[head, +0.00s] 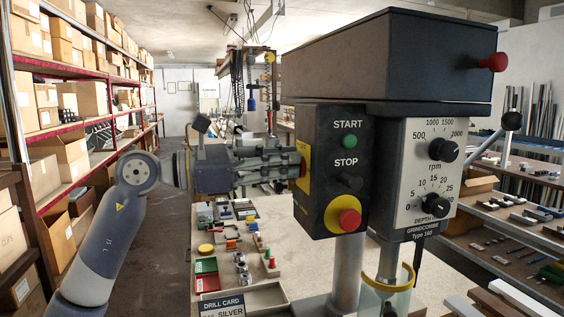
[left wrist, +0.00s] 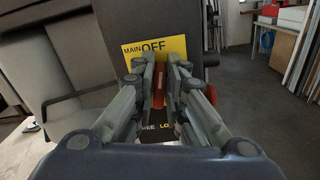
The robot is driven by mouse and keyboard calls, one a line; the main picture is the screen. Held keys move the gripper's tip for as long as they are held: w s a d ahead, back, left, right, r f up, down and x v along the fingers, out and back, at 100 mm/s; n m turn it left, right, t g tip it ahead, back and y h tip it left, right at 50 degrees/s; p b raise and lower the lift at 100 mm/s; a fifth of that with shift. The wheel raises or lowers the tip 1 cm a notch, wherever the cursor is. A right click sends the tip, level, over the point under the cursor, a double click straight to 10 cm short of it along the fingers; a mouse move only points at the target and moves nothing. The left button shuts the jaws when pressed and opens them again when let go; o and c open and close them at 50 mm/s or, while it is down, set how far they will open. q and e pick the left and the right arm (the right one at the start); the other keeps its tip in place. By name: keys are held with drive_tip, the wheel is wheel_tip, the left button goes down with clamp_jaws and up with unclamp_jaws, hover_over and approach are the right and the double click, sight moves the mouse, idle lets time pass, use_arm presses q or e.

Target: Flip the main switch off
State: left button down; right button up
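The main switch is on the left side of the dark control box (head: 332,205). Its yellow plate (left wrist: 180,46) reads "MAIN OFF" at the top in the left wrist view; a narrow yellow strip of it (head: 306,150) shows in the head view. The red switch handle (left wrist: 159,88) stands roughly upright between my left fingers. My left gripper (head: 299,163) is level and points right at the plate, its fingers shut on the handle. It also shows in the left wrist view (left wrist: 164,70). The fingers hide much of the handle and plate. My right gripper is not in view.
The box front has a green START button (head: 349,141), a black STOP button (head: 350,183) and a red mushroom button (head: 349,220). Below is a bench (head: 325,276) with small parts and a drill card (head: 222,305). Shelves with cartons (head: 60,160) stand left.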

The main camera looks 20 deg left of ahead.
use_arm(q)
drive_tip(key=n, duration=0.3)
drive_tip(key=shift+w+a+p, duration=0.1)
drive_tip(key=shift+a+p, duration=0.05)
drive_tip(key=shift+p, duration=0.15)
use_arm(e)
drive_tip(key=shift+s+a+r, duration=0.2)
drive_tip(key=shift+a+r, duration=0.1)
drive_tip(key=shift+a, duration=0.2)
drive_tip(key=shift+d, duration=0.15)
use_arm(q)
drive_tip(key=c, duration=1.7)
unclamp_jaws()
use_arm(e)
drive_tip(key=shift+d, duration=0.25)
use_arm(q)
drive_tip(key=shift+a, duration=0.1)
drive_tip(key=v, duration=1.2)
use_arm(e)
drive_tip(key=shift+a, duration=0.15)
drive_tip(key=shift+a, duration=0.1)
